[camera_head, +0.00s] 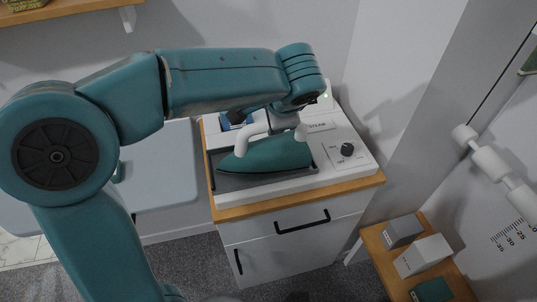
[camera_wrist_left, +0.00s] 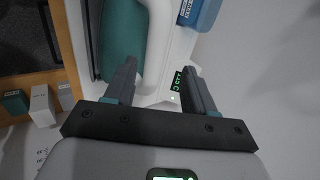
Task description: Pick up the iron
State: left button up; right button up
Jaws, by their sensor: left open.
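The iron (camera_head: 268,158) has a teal body and a white handle (camera_head: 246,140). It rests on the dark pad of a white steam station (camera_head: 345,170) on top of a cabinet. My left arm reaches over it from the left, and its wrist hides the middle of the handle in the head view. In the left wrist view my left gripper (camera_wrist_left: 160,70) is open. The white handle (camera_wrist_left: 158,38) runs up ahead of the gap between its fingers, with the teal body (camera_wrist_left: 122,38) beside it. I cannot tell whether the fingers touch the handle. My right gripper is not in view.
The station has a dark knob (camera_head: 347,149) at its right and a blue container (camera_head: 236,119) behind the iron. A wall closes in behind and to the right. A low wooden shelf (camera_head: 400,280) with small boxes stands at the lower right. A pale blue board (camera_head: 165,165) lies left.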

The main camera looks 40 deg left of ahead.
aim_at(260, 144)
pick_arm(q)
jog(key=x, duration=0.6)
jog(key=shift+d+f+p, duration=0.2)
jog(key=shift+f+p, duration=0.1)
jog(key=shift+p, duration=0.1)
jog(key=shift+w+a+f, duration=0.1)
jog(key=shift+w+f, duration=0.1)
jog(key=shift+f, duration=0.2)
jog(key=shift+s+r, duration=0.15)
jog(key=shift+c, duration=0.9)
grip_shut()
